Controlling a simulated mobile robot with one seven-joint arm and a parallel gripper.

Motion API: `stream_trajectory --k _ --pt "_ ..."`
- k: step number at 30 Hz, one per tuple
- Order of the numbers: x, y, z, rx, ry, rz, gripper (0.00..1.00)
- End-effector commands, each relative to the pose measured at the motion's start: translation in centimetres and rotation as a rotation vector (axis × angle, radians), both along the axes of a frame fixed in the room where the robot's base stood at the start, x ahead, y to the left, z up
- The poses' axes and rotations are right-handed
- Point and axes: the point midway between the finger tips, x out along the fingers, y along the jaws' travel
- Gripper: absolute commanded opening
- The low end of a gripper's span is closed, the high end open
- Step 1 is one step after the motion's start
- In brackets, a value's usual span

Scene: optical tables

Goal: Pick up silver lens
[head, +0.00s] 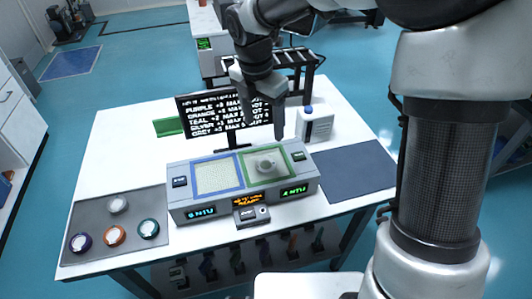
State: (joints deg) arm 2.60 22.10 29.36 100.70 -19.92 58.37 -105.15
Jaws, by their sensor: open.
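My gripper (264,128) is open and empty, pointing down in front of the monitor and above the device's green-framed pad (250,181). A pale grey round lens (266,163) lies on that pad, below my fingers and apart from them. Another grey lens (117,204) lies at the back of the dark tray (92,216) at left, with a purple lens (80,242), an orange lens (115,235) and a teal lens (149,229). Both grey lenses look alike at this size; I cannot tell which is silver.
The blue-framed pad (217,175) is empty. A monitor (228,113) with colour names stands behind the device (183,192). A dark mat (352,170) at right is bare.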

Motion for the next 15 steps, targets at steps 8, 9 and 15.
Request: stream_trajectory --k 8,9,15 --pt "0.4 -0.5 -6.3 -0.001 0.005 -0.002 0.68" --pt "0.4 -0.5 -7.1 -0.001 0.005 -0.002 0.68" --pt "0.8 -0.7 -10.0 0.0 0.002 -0.005 0.68"
